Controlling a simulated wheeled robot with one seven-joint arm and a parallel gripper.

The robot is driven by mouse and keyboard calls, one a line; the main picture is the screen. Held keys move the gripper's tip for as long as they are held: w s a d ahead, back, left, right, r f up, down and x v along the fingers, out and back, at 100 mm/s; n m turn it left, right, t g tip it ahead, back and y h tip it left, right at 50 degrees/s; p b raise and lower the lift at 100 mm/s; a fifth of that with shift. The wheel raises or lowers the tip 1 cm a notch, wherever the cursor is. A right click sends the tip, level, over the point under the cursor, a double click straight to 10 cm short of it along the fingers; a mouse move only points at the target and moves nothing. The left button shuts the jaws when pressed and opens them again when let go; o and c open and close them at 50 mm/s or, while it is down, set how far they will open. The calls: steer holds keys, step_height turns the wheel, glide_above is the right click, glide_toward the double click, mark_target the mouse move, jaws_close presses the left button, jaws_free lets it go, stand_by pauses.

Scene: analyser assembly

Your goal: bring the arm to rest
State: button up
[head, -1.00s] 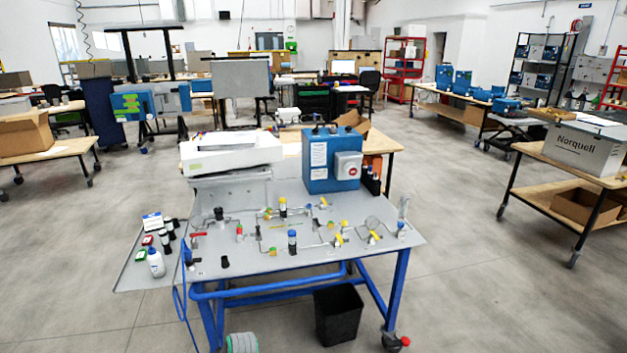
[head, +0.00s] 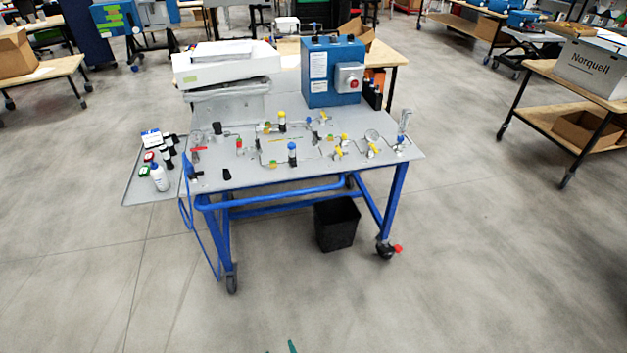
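Only two small dark teal tips (head: 291,347) show at the bottom edge of the head view, over bare floor. They look like part of my arm, but I cannot tell whether they are my gripper's fingers. The rest of my arm is out of view. The analyser bench (head: 215,176) stands ahead, with a grey top on a blue wheeled frame. Its top carries small valves, fittings and tubing. No arm part shows over or against the bench.
A blue box with a red knob (head: 318,87) and a white tray (head: 225,68) stand at the bench's back. A side shelf (head: 140,192) holds bottles. A black bin (head: 336,226) sits under the bench. The floor in front is clear.

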steer(key=s+d+r+m+t+h, duration=0.1)
steer(key=s+d+r+m+t, duration=0.1)
steer(key=s+d+r, duration=0.4)
steer(key=s+d+r+m+t+h, duration=0.1)
steer(key=s+r+m, duration=0.1)
steer(key=s+r, duration=0.5)
steer(key=s+d+r+m+t+h, duration=0.1)
steer(key=s+d+r+m+t, duration=0.1)
steer(key=s+r, duration=0.8)
step_height(320, 180, up, 4)
steer(key=shift+s+d+f+t, duration=0.2)
steer(key=shift+s+d+t, duration=0.1)
steer(key=shift+d, duration=0.2)
steer(key=shift+w, duration=0.1)
